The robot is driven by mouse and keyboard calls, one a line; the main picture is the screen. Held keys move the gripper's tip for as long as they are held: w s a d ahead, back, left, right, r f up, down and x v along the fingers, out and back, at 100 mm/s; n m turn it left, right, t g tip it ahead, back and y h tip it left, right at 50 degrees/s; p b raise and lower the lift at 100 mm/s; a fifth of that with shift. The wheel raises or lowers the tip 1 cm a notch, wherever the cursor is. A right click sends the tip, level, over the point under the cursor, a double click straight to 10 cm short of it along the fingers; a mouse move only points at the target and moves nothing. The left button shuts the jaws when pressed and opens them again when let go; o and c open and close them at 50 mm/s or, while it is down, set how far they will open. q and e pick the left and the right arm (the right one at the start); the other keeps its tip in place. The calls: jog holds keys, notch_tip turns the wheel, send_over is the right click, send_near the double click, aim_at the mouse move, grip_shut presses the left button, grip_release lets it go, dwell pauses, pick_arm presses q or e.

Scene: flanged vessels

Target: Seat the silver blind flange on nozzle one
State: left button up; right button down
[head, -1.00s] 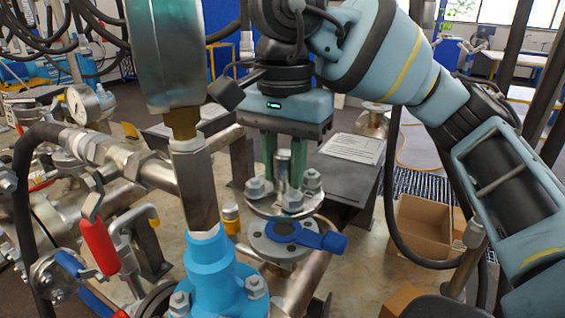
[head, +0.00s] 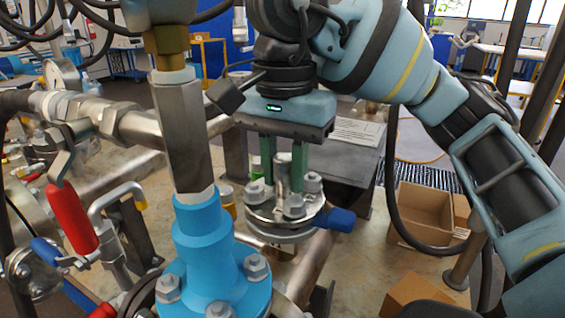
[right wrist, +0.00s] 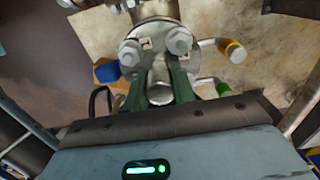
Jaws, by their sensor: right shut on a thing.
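The silver blind flange (head: 272,214) is a round metal plate with several bolts and a central post. My right gripper (head: 283,178) is shut on the post with its green fingers and holds the flange level. Below it is a pipe nozzle's flange (head: 276,237) with a blue tab (head: 338,220) sticking out to the right. The two flanges look stacked; I cannot tell whether they fully touch. In the right wrist view, the flange (right wrist: 153,58) lies beyond the fingers (right wrist: 160,84), with the blue tab (right wrist: 107,72) at its left. My left gripper is not in view.
A blue flanged fitting (head: 212,258) with a tall silver stem stands close at the left front. A red-handled valve (head: 71,217) is further left. A cardboard box (head: 424,212) is on the floor at right. A dark table (head: 345,160) stands behind.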

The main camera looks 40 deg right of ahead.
dwell(0.8)
dwell(0.4)
jog(key=shift+f+p, duration=0.2)
jog(key=shift+p, duration=0.2)
jog(key=c, duration=1.5)
grip_release()
jog(key=o, duration=0.4)
jog(key=shift+a, duration=0.1)
